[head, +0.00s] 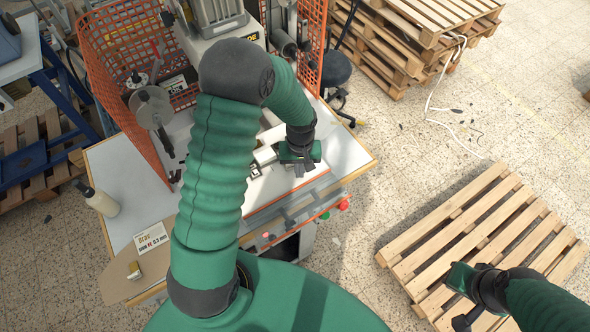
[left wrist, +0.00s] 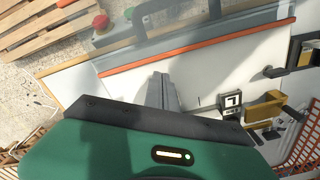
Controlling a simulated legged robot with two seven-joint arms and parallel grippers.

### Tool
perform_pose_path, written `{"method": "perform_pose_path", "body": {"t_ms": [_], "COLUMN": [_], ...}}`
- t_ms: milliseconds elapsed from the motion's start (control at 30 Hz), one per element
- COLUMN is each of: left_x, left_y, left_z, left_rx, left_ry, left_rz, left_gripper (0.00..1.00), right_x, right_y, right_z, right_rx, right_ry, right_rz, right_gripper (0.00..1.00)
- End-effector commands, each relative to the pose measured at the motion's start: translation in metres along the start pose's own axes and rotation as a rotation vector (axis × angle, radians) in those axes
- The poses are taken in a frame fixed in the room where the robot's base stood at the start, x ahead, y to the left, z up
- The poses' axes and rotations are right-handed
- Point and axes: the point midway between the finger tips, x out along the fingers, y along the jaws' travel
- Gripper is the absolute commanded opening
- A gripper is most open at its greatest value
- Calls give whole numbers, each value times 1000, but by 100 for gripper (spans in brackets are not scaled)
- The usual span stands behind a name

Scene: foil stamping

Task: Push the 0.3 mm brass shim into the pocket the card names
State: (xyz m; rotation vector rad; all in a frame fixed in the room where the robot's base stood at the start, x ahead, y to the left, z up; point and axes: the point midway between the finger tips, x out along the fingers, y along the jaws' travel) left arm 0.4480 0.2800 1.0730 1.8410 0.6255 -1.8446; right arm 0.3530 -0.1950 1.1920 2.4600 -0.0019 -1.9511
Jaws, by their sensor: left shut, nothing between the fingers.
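A white card (head: 152,238) lies on the left of the bench, its small print ending in what looks like "0.3 mm", with a red mark in the middle. Below it, a small brass-coloured piece (head: 134,270) lies on a brown board (head: 118,284); I cannot tell whether it is the shim. My left gripper (head: 257,166) is over the bench's middle; its fingers (left wrist: 162,92) are shut and empty in the left wrist view. Beside them is a black block with a white L-like mark (left wrist: 232,101) and a yellow-brown block (left wrist: 265,106). No pocket is clear. My right gripper (head: 460,298) hangs above a pallet.
An orange strip (head: 290,205) and red button (head: 344,205) are at the front. Wooden pallets (head: 480,235) lie to the right.

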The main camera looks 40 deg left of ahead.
Motion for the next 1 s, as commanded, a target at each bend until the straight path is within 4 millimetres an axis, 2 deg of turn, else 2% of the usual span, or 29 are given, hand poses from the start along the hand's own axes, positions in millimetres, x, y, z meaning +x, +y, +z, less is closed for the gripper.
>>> {"method": "perform_pose_path", "body": {"t_ms": [1000], "left_x": [0], "left_y": [-12], "left_z": [-22], "left_rx": [0], "left_ry": [0], "left_rz": [0], "left_gripper": [0], "right_x": [-4], "right_y": [0], "right_z": [-1], "right_rx": [0], "right_ry": [0], "right_rz": [0], "right_gripper": [0]}}
